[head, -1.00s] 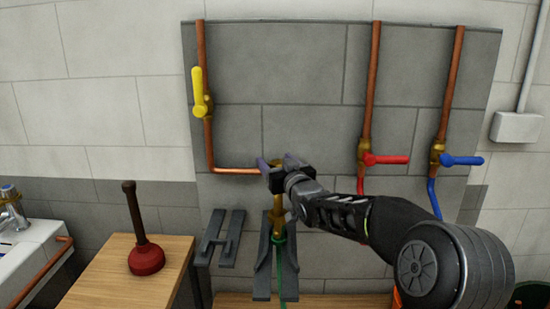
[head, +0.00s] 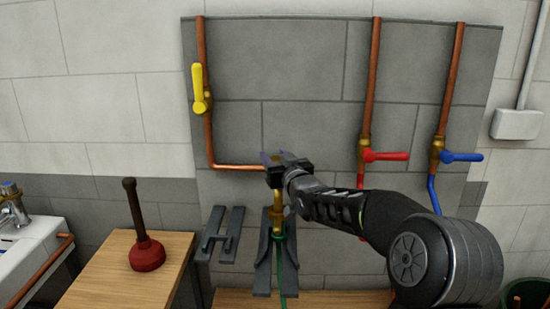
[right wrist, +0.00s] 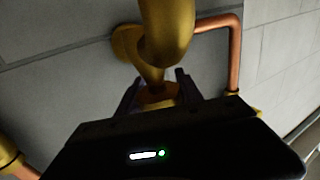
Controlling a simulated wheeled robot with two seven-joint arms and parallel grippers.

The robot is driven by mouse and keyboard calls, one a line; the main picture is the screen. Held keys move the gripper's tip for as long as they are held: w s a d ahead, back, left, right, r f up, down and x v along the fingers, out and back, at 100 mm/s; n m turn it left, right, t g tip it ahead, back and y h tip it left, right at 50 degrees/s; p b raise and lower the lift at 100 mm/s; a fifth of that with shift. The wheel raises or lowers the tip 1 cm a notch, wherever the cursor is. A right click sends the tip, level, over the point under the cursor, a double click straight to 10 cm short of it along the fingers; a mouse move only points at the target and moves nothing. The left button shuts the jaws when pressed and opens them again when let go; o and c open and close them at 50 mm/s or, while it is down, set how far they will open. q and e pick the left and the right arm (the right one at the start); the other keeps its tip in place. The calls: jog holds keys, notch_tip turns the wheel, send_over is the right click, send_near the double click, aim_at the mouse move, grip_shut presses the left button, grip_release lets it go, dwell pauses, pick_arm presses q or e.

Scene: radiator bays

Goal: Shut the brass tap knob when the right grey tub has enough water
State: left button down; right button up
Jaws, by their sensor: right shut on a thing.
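The brass tap (head: 278,213) stands out from the grey wall panel at the end of a copper pipe, with a green hose below it. My right gripper (head: 277,158) is at the top of the tap and hides its knob in the head view. In the right wrist view, the gripper's fingers (right wrist: 159,92) are on either side of the brass tap knob (right wrist: 160,97), shut on it. The brass tap body (right wrist: 167,30) fills the top of that view. The right grey tub and its water are not in view. My left gripper is not in view.
A yellow lever valve (head: 199,90) is on the left pipe. A red lever (head: 386,156) and a blue lever (head: 462,157) are to the right, near my arm. A plunger (head: 147,252) stands on a wooden top (head: 110,285). A sink (head: 30,240) is at far left.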

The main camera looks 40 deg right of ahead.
jog(key=shift+c, duration=1.2)
jog(key=shift+m+h+b, duration=0.4)
jog(key=shift+h+b, duration=0.05)
jog(key=shift+h, duration=0.15)
jog(key=shift+d+m+g+h, duration=0.1)
jog(key=shift+m+g+h, duration=0.4)
jog(key=shift+h, duration=0.3)
jog(key=m+g+h+p, duration=0.1)
jog(key=p, duration=0.1)
jog(key=m+h+p, duration=0.1)
jog(key=p, duration=0.1)
jog(key=m+g+h+p, duration=0.1)
jog(key=h+p, duration=0.1)
jog(key=shift+s+d+r+g+p, duration=0.2)
jog(key=shift+d+r+g+p, duration=0.1)
jog(key=shift+d+p, duration=0.05)
jog(key=shift+s+d+f+m+g+h+p, duration=0.1)
jog(key=shift+d+m+g+h+p, duration=0.05)
jog(key=shift+m+g+h+p, duration=0.65)
jog(key=shift+s+d+f+m+g+h+p, duration=0.1)
jog(key=shift+m+g+h+p, duration=0.1)
jog(key=shift+m+g+h, duration=0.15)
jog(key=shift+s+d+f+m+g+h+p, duration=0.1)
jog(key=shift+m+g+h+p, duration=0.15)
jog(key=shift+g+h, duration=0.1)
